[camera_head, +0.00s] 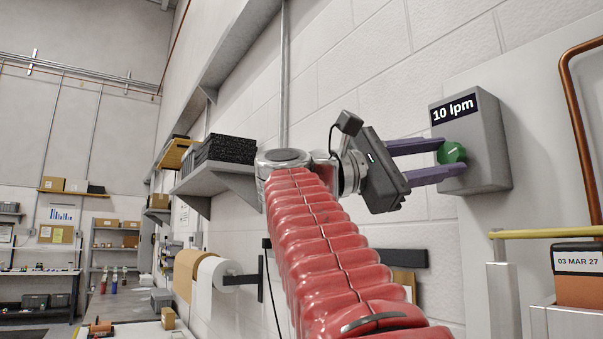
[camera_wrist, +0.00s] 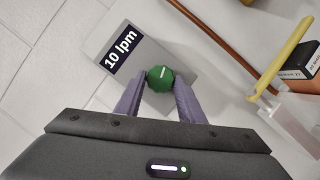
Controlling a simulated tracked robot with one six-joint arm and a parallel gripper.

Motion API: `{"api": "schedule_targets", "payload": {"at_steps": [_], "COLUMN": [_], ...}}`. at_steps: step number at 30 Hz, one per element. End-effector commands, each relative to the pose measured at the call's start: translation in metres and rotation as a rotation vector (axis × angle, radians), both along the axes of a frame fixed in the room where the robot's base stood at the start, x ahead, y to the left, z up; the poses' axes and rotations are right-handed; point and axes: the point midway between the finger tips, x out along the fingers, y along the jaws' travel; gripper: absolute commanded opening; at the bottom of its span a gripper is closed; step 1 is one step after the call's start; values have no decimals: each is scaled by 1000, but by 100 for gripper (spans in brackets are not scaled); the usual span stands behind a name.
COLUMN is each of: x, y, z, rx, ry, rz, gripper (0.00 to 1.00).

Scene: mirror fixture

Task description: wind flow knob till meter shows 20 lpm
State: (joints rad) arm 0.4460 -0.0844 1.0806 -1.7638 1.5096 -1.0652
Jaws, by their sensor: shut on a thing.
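The green flow knob (camera_head: 451,153) sits on the front of a grey meter box (camera_head: 480,120) on the wall. The meter's dark display (camera_head: 453,109) reads "10 lpm", and the same reading shows in the wrist view (camera_wrist: 121,48). My gripper (camera_head: 455,160) has its two purple fingers on either side of the knob, shut on it. In the wrist view the knob (camera_wrist: 160,79) is between the fingertips, with a white mark on its face pointing up and slightly right.
A copper pipe (camera_head: 577,120) runs down the wall right of the meter. A yellow bar (camera_head: 545,233) and a box with a date label (camera_head: 578,262) stand at lower right. A shelf (camera_head: 225,180) with black crates and paper rolls (camera_head: 210,275) are left of my red-sleeved arm.

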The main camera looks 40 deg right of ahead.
Motion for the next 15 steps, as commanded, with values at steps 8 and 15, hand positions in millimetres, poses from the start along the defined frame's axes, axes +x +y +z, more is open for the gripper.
{"api": "schedule_targets", "payload": {"at_steps": [8,15], "x": [1,1], "y": [0,0], "z": [0,2], "rx": [-32,-60], "ry": [-253,-420], "rz": [-4,-3], "gripper": [13,13]}}
